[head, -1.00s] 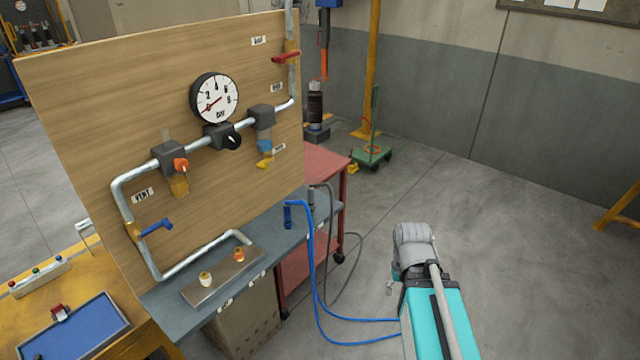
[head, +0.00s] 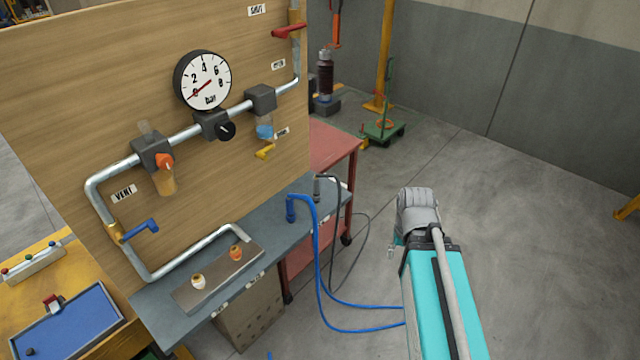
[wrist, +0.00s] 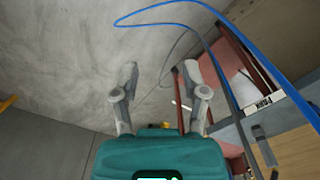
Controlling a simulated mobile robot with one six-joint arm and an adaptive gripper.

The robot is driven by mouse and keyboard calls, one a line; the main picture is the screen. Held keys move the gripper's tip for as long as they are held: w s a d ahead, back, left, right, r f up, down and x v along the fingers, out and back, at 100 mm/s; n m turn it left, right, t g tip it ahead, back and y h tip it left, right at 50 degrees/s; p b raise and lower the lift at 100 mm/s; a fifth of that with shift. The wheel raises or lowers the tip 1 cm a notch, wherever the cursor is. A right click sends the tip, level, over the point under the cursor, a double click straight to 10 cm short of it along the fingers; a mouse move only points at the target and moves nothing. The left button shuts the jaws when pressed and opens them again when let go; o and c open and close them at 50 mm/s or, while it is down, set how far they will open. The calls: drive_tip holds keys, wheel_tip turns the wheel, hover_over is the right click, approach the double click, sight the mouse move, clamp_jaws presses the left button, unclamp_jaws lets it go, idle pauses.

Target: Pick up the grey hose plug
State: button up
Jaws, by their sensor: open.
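The grey hose plug (head: 317,188) stands upright at the right end of the grey-blue shelf (head: 200,328) below the panel, with a dark grey hose looping from its top. A blue hose plug (head: 291,209) stands to its left. My gripper (wrist: 160,75) is open and empty in the wrist view, its two fingers apart over bare floor. The shelf edge and hoses lie to the right of the fingers there. In the head view my arm is right of the shelf, apart from the plug, and the fingers are mostly hidden.
A blue hose (head: 318,270) hangs off the shelf front and loops toward my arm. A red cart (head: 335,148) stands behind the shelf. The wooden panel (head: 90,90) carries pipes, valves and a gauge (head: 203,80). The floor (head: 540,240) to the right is clear.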

drive_tip(key=shift+o, duration=1.2)
drive_tip(key=shift+w+a, duration=0.1)
wheel_tip(320, 180, up, 15)
drive_tip(key=n+p, duration=1.5)
drive_tip(key=n, duration=0.4)
hover_over(316, 177)
drive_tip(key=shift+r+n, duration=0.15)
drive_tip(key=shift+n, duration=0.15)
wheel_tip(316, 177, down, 9)
drive_tip(key=b, duration=0.8)
drive_tip(key=shift+r, duration=0.2)
drive_tip(key=shift+f+b, duration=0.15)
drive_tip(key=shift+b, duration=0.2)
